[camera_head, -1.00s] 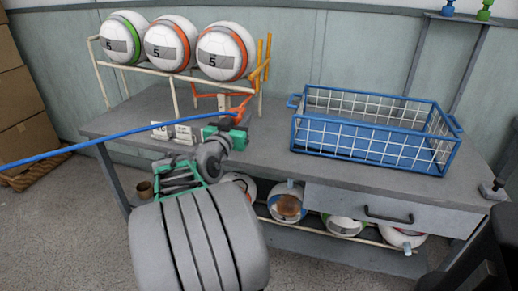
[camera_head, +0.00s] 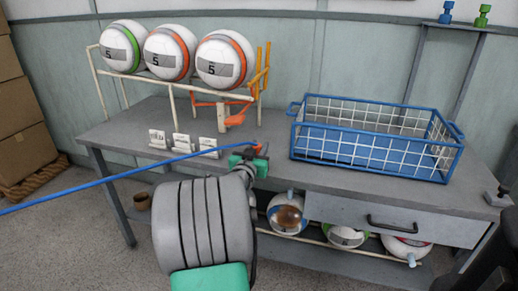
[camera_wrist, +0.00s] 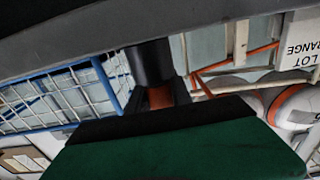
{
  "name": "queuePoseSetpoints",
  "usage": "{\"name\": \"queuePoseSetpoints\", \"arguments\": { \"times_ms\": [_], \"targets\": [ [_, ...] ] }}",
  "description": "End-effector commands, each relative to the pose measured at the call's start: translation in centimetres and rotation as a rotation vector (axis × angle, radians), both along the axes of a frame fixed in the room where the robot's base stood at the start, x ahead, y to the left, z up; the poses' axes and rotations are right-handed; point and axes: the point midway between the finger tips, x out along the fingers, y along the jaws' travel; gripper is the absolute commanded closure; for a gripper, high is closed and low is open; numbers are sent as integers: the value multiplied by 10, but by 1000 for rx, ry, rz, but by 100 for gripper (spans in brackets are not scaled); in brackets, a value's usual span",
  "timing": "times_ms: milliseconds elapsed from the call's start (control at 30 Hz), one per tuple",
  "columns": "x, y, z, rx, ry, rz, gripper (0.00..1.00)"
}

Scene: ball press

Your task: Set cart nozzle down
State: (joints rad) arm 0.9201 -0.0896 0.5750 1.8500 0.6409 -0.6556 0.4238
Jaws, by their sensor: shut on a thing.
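My gripper (camera_head: 251,161), with green fingers, is shut on the cart nozzle (camera_head: 259,148), which shows as a small orange piece at the fingers. It is over the front part of the grey workbench (camera_head: 285,160), between the ball rack and the blue basket. A blue hose (camera_head: 120,176) runs from the left edge to the nozzle. In the wrist view the nozzle shows as a dark cylinder (camera_wrist: 150,64) with an orange part below it. The fingers hide the rest of it. I cannot tell whether it touches the bench.
A cream rack (camera_head: 173,103) holds three balls at the back left, with an orange holder (camera_head: 238,117) at its right end. Several small label cards (camera_head: 182,142) stand before it. A blue wire basket (camera_head: 375,158) stands to the right. More balls (camera_head: 287,214) lie under the bench.

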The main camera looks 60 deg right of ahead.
Motion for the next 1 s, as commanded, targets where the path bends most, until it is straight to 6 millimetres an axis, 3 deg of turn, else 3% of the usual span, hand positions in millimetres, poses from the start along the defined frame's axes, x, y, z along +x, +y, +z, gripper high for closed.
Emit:
{"name": "queuePoseSetpoints", "arguments": {
  "times_ms": [67,100,333,667,767,1000],
  "targets": [
    [0,0,-4,0,0,0,100],
    [0,0,-3,0,0,0,72],
    [0,0,-2,1,0,0,53],
    [0,1,4,0,0,1,52],
    [-1,18,1,1,0,4,52],
    [-10,81,1,0,0,7,52]
  ]
}}
